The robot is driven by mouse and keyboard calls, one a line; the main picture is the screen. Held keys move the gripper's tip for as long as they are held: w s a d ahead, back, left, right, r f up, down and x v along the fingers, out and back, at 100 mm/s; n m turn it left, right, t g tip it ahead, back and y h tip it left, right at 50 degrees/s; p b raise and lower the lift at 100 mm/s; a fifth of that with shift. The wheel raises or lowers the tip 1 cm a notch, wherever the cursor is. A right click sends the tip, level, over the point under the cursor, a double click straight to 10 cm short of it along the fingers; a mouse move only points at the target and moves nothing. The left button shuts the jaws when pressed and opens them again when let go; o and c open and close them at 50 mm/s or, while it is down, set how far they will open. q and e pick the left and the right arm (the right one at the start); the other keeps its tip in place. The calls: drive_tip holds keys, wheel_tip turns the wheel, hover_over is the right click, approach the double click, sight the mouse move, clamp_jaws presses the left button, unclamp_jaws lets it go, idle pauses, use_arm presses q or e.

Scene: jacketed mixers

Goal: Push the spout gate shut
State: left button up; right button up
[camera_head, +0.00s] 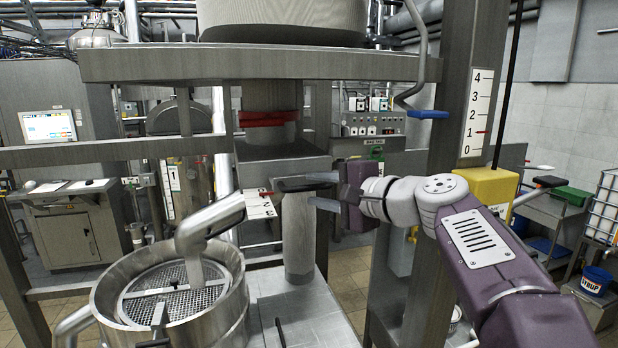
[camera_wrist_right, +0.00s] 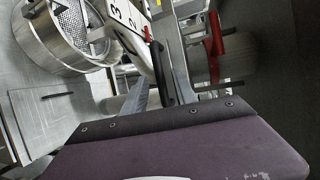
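The metal spout housing (camera_head: 282,163) hangs under the platform, with a round column below it. On its front are a white numbered plate (camera_head: 260,205) and a black bar handle (camera_head: 296,185), which I take for the spout gate's. In the right wrist view the numbered plate (camera_wrist_right: 124,22) and the black handle (camera_wrist_right: 160,78) show near the fingers. My right gripper (camera_head: 326,191) is open at the handle's right end, its two grey fingers apart. The wrist view shows the fingers (camera_wrist_right: 160,88) on either side of the handle; I cannot tell whether they touch it. My left gripper is not in view.
A steel sieve drum (camera_head: 180,295) with a bent pipe (camera_head: 210,225) stands at the lower left. A red band (camera_head: 267,118) rings the spout above. A steel post (camera_head: 440,150) with a scale stands behind my right arm. A blue lever (camera_head: 428,114) sticks out from it.

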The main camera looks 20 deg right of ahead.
drive_tip(key=shift+x, duration=0.85)
drive_tip(key=shift+w+a+p, duration=0.2)
drive_tip(key=shift+w+p, duration=0.15)
drive_tip(key=shift+p, duration=0.05)
drive_tip(key=shift+a, duration=0.15)
drive_tip(key=shift+s, duration=0.25)
drive_tip(key=shift+w, duration=0.2)
clamp_jaws()
